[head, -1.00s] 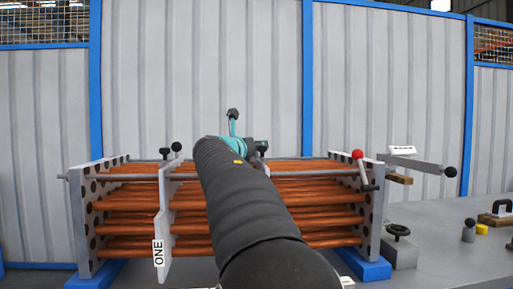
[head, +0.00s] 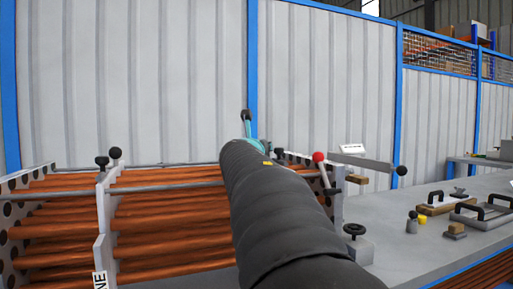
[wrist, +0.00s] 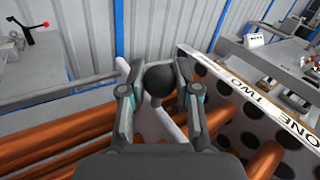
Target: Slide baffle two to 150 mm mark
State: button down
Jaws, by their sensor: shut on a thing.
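My gripper (wrist: 160,92) is shut on a round black knob (wrist: 159,79) in the wrist view, one finger on each side. A white plate (wrist: 158,120) shows below the knob, among the copper-coloured tubes (wrist: 70,138); its label is not visible, so I cannot read which baffle it is. In the head view, the baffle marked ONE (head: 103,235) stands upright near the left end, with a black knob (head: 115,153) on top.
A grey rod (head: 170,187) runs along the top of the tube bundle. A red-knobbed lever (head: 319,158) stands by the right end plate. A grey bench (head: 400,215) at right holds a handwheel (head: 354,229) and handled blocks. A corrugated wall (head: 170,80) stands behind.

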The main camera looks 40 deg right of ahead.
jog(key=shift+s+d, duration=0.1)
jog(key=shift+d, duration=0.05)
jog(key=c, duration=0.8)
grip_release()
jog(key=shift+s+d, duration=0.1)
jog(key=shift+d, duration=0.1)
jog(key=shift+a, duration=0.2)
jog(key=shift+a, duration=0.15)
jog(key=v, duration=1.1)
jog(key=shift+s+a, duration=0.15)
jog(key=shift+s, duration=0.1)
